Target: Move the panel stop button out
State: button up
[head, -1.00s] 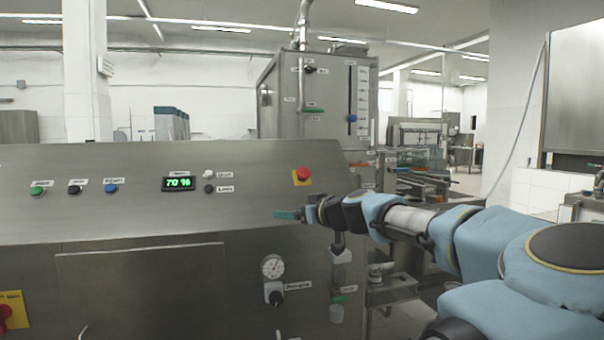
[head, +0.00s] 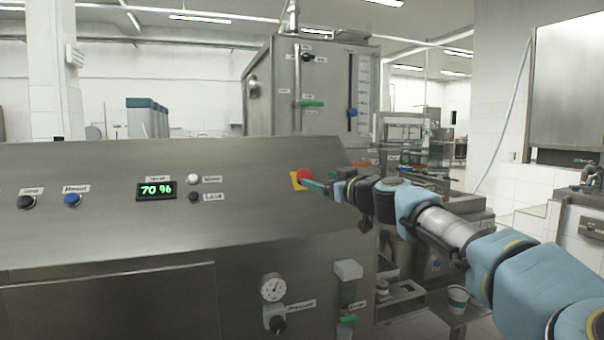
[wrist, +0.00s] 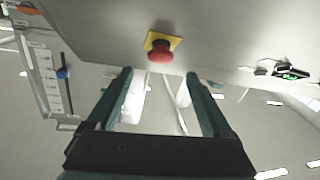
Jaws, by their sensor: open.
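The panel stop button (head: 305,175) is a red mushroom head on a yellow plate on the sloping steel panel. In the head view my gripper (head: 312,186) is just in front of it and partly overlaps it. In the wrist view the red button (wrist: 160,54) is ahead of the fingertips, near the middle of the gap. My gripper (wrist: 160,73) is open, with its two teal fingers apart and nothing between them. I cannot tell from these views whether the button is pressed in or out.
Left of the button are a display (head: 156,190) reading 70 %, a white button (head: 194,179) and a blue button (head: 73,200). A gauge (head: 273,288) and a black knob (head: 277,323) are lower. The panel around the stop button is bare.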

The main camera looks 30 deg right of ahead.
aim_at(306, 175)
jog(key=w+p, duration=0.1)
jog(key=w, duration=0.3)
jog(key=w+p, duration=0.2)
jog(key=w, duration=0.3)
jog(key=shift+a, duration=0.2)
jog(key=shift+c, duration=0.2)
grip_shut()
dwell(0.4)
